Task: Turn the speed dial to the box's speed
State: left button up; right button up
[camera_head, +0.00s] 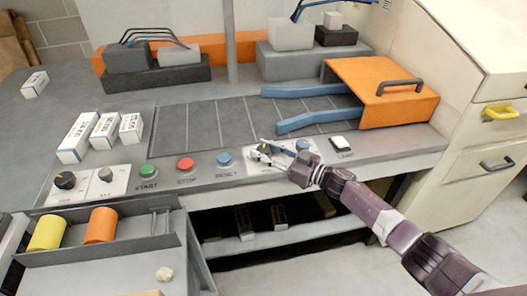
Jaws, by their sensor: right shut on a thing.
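My right gripper (258,153) reaches in from the lower right to a white panel (258,166) on the front edge of the machine. Its fingers are shut on a small knob there, mostly hidden by the fingers; I take it to be the speed dial. Its pointer and scale cannot be read. Several white boxes with dark print stand at the left: a long one (78,138), two shorter ones (105,130) (131,128), and one farther back (34,84). Their print is too small to read. My left gripper is not in view.
A black knob (65,180) and a grey knob (106,174) sit at the left. Green (148,170), red (185,164) and blue (223,158) buttons line the front edge. A blue knob or button (302,145) is close beside my gripper. An orange cover (375,85) stands behind.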

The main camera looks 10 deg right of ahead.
jog(key=o, duration=1.2)
jog(key=v, duration=1.2)
